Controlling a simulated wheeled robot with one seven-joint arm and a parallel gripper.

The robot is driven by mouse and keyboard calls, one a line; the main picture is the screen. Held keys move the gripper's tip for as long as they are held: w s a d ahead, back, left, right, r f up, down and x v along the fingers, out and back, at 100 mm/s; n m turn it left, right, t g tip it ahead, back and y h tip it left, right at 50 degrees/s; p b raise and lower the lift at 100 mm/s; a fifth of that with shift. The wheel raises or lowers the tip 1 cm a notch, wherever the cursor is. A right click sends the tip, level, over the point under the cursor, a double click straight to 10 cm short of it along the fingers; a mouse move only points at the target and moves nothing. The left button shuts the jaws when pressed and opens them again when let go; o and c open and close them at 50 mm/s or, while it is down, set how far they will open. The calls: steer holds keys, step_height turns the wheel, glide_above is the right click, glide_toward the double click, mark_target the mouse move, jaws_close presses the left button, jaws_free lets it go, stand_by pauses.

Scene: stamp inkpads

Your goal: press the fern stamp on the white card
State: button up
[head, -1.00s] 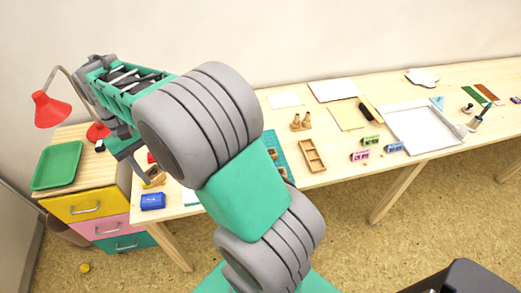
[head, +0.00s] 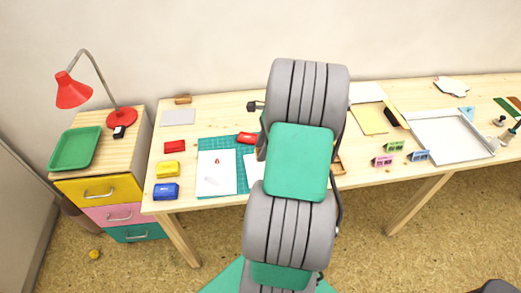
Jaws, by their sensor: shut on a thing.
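A white sheet (head: 212,183) with a small red mark near its top lies on the teal cutting mat (head: 204,146). A second white card (head: 252,176) lies to its right on the mat, partly covered by my arm. I cannot tell which is the task's card. Red (head: 175,146), yellow (head: 168,170) and blue (head: 165,191) inkpads stand in a column left of the mat. Another red item (head: 246,138) sits at the mat's top edge. My gripper is hidden behind my arm, and I cannot pick out the fern stamp.
A red lamp (head: 74,90) and a green tray (head: 75,148) stand on the drawer unit at left. A grey sheet (head: 178,117) lies at the back of the table. A white tray (head: 441,137) and small coloured blocks (head: 384,160) are to the right.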

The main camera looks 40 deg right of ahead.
steer(key=shift+f+b, duration=2.9)
steer(key=shift+b, duration=0.6)
steer(key=shift+f, duration=0.5)
steer(key=shift+r+p, duration=0.65)
steer(key=shift+p, duration=0.3)
step_height(320, 180, up, 6)
steer(key=p, duration=0.6)
steer(key=shift+f, duration=0.3)
